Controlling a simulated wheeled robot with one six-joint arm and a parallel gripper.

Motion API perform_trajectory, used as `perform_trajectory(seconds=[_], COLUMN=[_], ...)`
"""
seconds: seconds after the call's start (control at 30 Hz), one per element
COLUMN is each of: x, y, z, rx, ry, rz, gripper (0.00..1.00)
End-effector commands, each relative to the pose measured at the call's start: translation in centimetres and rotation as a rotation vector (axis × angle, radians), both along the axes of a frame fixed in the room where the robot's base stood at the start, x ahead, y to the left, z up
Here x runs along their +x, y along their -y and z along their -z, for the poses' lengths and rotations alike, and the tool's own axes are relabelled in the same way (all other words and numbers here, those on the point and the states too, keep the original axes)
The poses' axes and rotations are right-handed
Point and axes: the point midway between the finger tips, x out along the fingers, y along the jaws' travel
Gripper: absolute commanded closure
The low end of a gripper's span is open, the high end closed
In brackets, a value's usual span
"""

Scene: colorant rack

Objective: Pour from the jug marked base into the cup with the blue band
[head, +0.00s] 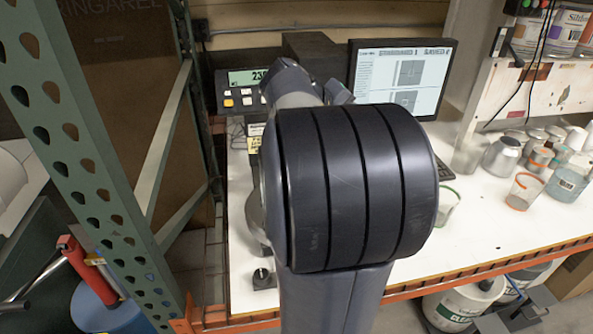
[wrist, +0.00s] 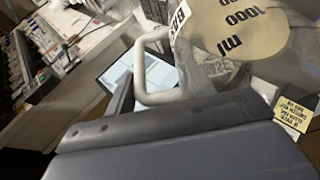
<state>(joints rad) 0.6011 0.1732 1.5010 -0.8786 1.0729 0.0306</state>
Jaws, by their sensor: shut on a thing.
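The jug shows in the wrist view: a pale jug (wrist: 240,30) with a looped handle (wrist: 145,82), dark "1000 ml" lettering and a partly cut-off black-on-white label. My gripper (wrist: 125,95) is at the handle and shut on the jug; the fingertips are mostly hidden by the dark gripper body. The jug is hidden behind my arm in the head view. I cannot make out a blue band on any cup. A clear cup with a green band (head: 447,204) stands just right of my arm, and one with an orange band (head: 523,191) stands farther right.
The white bench (head: 490,228) has free room at its front right. A jar of bluish liquid (head: 567,183) and several metal and glass containers crowd the right. A monitor (head: 402,75) and a scale display (head: 246,84) stand behind. A green rack post (head: 75,140) rises at left.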

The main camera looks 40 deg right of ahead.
Motion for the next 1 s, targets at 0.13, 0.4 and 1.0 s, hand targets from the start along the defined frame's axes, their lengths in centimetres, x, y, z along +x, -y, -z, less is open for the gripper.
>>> perform_trajectory(seconds=[0.13, 0.4, 1.0], x=[0.06, 0.14, 0.23], y=[-0.06, -0.17, -0.37], z=[-0.10, -0.13, -0.18], rx=[-0.008, -0.021, -0.046], ry=[-0.001, -0.009, -0.025], rz=[0.000, -0.002, 0.000], gripper=[1.00, 1.00, 1.00])
